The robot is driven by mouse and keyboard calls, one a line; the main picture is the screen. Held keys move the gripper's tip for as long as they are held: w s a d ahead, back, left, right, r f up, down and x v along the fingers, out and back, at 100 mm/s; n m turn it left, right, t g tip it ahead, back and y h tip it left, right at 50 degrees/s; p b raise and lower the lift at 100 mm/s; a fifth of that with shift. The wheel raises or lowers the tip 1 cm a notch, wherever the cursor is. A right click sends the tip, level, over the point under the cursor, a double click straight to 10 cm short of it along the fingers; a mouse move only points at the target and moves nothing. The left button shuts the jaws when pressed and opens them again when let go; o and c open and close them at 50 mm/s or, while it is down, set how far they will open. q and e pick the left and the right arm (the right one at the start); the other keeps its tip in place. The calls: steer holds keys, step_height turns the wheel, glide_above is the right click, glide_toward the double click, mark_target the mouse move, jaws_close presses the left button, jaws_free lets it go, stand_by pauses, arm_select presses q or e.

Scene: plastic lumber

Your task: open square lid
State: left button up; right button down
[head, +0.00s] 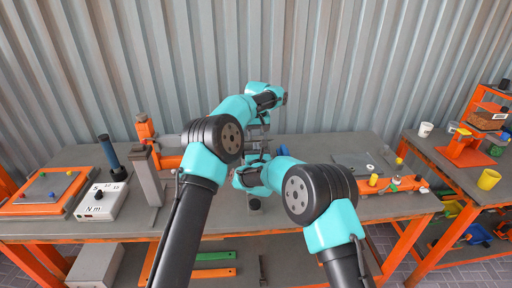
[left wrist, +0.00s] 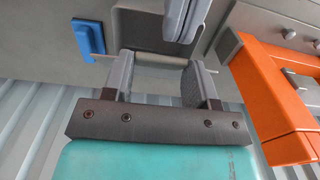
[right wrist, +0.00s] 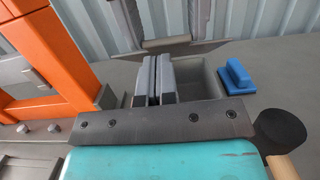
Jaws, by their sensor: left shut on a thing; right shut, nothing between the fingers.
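The square lid (left wrist: 162,60) is grey and sits between the fingers of my left gripper (left wrist: 162,76) in the left wrist view; only a narrow strip of it shows. In the right wrist view the lid (right wrist: 166,42) is raised at the back of a grey box (right wrist: 208,82), whose inside is open to view. My right gripper (right wrist: 154,82) is shut and empty, with its fingertips over the box. In the head view my left gripper (head: 264,122) is above my right gripper (head: 262,160), and the arms largely hide the box.
A blue block (right wrist: 237,76) stands beside the box. An orange frame (right wrist: 48,60) is on the other side. A black round piece (right wrist: 280,132) is near the right gripper. In the head view, a white meter box (head: 100,202) and an orange tray (head: 15,208) are at left.

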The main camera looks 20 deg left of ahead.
arm_select(q)
steer(key=shift+f, duration=0.15)
arm_select(e)
steer(key=shift+w+a+r, duration=0.1)
steer(key=shift+w+r, duration=0.15)
steer(key=shift+r, duration=0.1)
